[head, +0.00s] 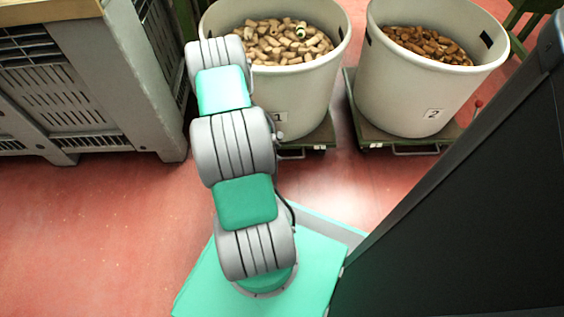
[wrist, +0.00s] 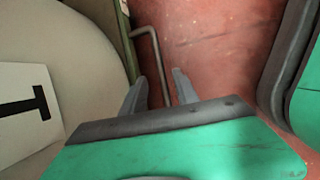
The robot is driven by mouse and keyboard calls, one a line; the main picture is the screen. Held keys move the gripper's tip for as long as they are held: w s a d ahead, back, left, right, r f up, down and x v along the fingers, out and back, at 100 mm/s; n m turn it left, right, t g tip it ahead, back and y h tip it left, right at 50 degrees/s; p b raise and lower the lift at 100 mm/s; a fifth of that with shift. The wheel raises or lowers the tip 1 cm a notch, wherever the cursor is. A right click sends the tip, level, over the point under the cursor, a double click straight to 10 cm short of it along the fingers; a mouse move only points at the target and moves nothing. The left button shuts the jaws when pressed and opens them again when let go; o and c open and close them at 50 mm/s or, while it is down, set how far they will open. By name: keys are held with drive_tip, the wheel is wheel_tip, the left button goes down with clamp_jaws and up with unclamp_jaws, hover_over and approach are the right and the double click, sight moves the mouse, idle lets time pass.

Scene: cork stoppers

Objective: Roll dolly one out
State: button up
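Dolly one (head: 322,136) is a low green platform under the white tub marked 1 (head: 300,95), which holds pale corks. Its thin grey bar handle (head: 308,148) shows low on the front edge, partly hidden by my arm. In the wrist view the handle (wrist: 157,62) runs out from the green dolly edge (wrist: 127,42) and down between my fingers. My gripper (wrist: 161,80) is open, with a finger on each side of the bar and gaps beside it. The head view hides my gripper behind my arm.
Tub 2 (head: 415,90) with brown corks stands on a second dolly (head: 374,133) at the right. A grey slatted crate (head: 60,90) stands at the left. A dark panel (head: 470,210) fills the lower right. Red floor (head: 90,230) is clear at the lower left.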

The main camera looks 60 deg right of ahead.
sight(284, 158)
drive_tip(key=b+x, duration=0.2)
drive_tip(key=x, duration=0.4)
drive_tip(key=shift+b, duration=0.3)
drive_tip(key=shift+c, duration=0.5)
clamp_jaws()
idle(0.4)
